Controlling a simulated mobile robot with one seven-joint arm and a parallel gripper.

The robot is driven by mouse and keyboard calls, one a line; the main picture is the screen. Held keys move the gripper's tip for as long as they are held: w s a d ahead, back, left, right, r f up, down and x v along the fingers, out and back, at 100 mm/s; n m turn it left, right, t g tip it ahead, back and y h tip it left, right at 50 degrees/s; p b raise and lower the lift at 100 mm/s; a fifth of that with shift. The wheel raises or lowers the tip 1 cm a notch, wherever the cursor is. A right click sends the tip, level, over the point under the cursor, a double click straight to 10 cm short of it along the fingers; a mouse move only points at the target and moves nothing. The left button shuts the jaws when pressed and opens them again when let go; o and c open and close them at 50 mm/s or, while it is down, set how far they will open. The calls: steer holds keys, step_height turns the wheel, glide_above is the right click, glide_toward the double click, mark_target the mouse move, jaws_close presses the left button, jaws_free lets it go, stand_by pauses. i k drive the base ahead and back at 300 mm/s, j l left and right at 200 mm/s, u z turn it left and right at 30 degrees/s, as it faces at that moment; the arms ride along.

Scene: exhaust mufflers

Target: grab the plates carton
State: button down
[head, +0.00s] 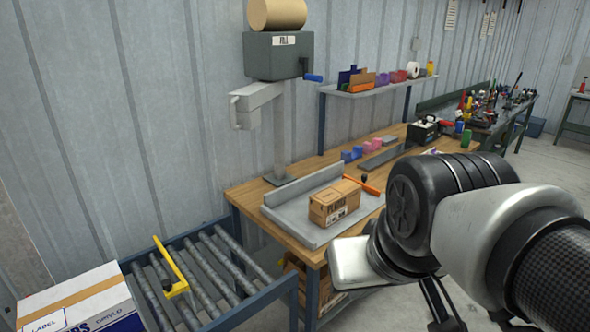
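A small brown cardboard carton (335,207) sits upright on a grey flat tray-like board on the wooden workbench, in the middle of the head view. It has dark printing on its side that looks like "PLATES" and a pale label. Its top is closed. My arm comes in from the right, with its black joint and pale links to the right of the carton and in front of the bench. The fingers of my gripper do not show, so nothing can be seen of what they hold.
The grey board (286,220) has a raised back edge. An orange-handled tool (362,186) lies behind the carton. A roller conveyor (215,268) and a white-and-blue carton (80,305) are at lower left. Another brown carton (330,297) sits under the bench.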

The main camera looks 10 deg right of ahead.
mark_target(331, 204)
steer(key=z, duration=0.35)
steer(key=i+l+u, duration=0.3)
steer(key=i+l, duration=0.2)
steer(key=i+l+u, duration=0.2)
steer(key=i+l, duration=0.15)
steer(key=i+l+u, duration=0.3)
steer(key=i+l, duration=0.15)
steer(key=l, duration=0.25)
steer(key=i+l+u, duration=0.15)
steer(key=l, duration=0.25)
steer(key=i+l+u, duration=0.15)
steer(key=l, duration=0.25)
steer(key=i, duration=0.1)
